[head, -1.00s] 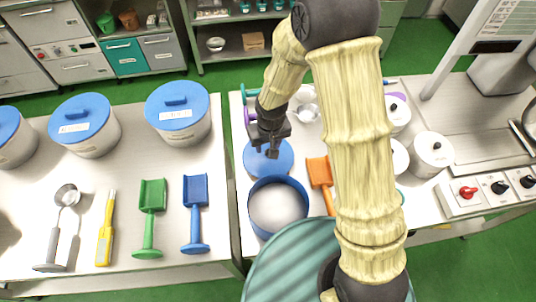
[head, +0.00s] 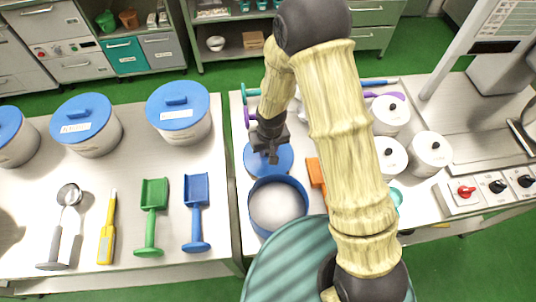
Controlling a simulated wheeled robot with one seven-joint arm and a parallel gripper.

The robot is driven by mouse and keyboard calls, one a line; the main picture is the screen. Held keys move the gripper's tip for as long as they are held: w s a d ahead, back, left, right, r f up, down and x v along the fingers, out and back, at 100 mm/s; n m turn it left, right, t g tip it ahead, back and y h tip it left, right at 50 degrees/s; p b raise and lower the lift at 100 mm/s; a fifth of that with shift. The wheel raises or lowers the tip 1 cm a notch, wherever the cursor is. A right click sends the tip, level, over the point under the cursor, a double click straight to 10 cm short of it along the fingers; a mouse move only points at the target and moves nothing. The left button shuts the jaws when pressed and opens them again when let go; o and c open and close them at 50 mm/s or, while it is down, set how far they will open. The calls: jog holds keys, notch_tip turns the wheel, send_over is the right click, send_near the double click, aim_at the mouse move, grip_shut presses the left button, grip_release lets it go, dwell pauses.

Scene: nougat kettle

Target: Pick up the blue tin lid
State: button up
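The blue tin lid (head: 282,167) lies flat on the right-hand table, just behind the open blue tin (head: 252,205), which holds a whitish content. My gripper (head: 272,158) is over the lid, pointing down, with its fingertips at or just above the lid's middle. The gripper hides the lid's centre, so any handle there is mostly covered. I cannot tell whether the fingers are apart or closed, or whether they touch the lid.
An orange scoop (head: 315,172) lies right of the tin. White lidded pots (head: 430,154) stand farther right. On the left table are lidded tins (head: 181,121), a green scoop (head: 153,195) and a blue scoop (head: 196,192). A gap separates the tables.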

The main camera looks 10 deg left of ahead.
aim_at(268, 151)
grip_shut()
notch_tip(268, 151, up, 10)
jog(key=b, duration=0.1)
dwell(0.5)
jog(key=shift+r, duration=0.2)
dwell(0.3)
